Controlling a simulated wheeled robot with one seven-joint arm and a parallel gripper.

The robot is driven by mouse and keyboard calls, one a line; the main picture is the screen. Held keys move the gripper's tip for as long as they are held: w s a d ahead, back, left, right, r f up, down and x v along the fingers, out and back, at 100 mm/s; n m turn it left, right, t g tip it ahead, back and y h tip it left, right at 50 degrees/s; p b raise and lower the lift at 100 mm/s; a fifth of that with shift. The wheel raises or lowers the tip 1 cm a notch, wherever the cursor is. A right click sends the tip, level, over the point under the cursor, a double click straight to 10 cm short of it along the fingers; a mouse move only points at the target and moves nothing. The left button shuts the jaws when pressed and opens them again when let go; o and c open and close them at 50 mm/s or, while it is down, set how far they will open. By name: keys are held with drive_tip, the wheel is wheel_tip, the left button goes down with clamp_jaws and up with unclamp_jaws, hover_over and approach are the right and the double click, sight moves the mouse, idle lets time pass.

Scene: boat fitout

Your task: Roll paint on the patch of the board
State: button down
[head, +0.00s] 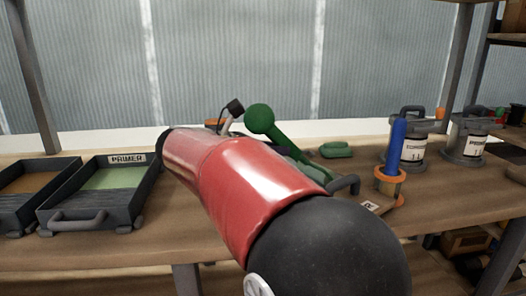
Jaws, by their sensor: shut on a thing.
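My red arm link (235,185) crosses the middle of the head view and hides much of the bench behind it. My gripper cannot be made out; it seems to be hidden behind the link. A green handle-like tool with a round end (260,118) slants down behind the link; its lower part is hidden, and I cannot tell whether it is a roller. A dark tray labelled PRIMER (142,158) holds pale green paint (112,181) on the bench at left. I cannot make out the board or its patch.
A second tray (44,164) with a brown inside stands at far left. At right are a blue rod (397,146) upright in an orange-rimmed holder (390,182), two lidded cans (413,150) (465,137) and a small green object (336,150). The bench (455,188) is bare at front right.

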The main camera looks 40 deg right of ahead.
sight(291, 144)
drive_tip(key=shift+d, duration=0.15)
drive_tip(key=shift+r+x, duration=0.25)
drive_tip(key=shift+x, duration=0.9)
drive_tip(key=shift+r+x, duration=0.25)
drive_tip(key=shift+x, duration=0.85)
drive_tip(key=shift+f+v, duration=0.25)
drive_tip(key=shift+v, duration=0.9)
drive_tip(key=shift+f+v, duration=0.25)
drive_tip(key=shift+v, duration=0.9)
drive_tip(key=shift+a, duration=0.2)
drive_tip(key=shift+f+v, duration=0.25)
drive_tip(key=shift+v, duration=0.85)
drive_tip(key=shift+f+v, duration=0.2)
drive_tip(key=shift+v, duration=0.9)
drive_tip(key=shift+a, duration=0.1)
drive_tip(key=v, duration=0.2)
drive_tip(key=f+v, duration=0.1)
drive_tip(key=v, duration=0.1)
drive_tip(key=shift+a, duration=0.5)
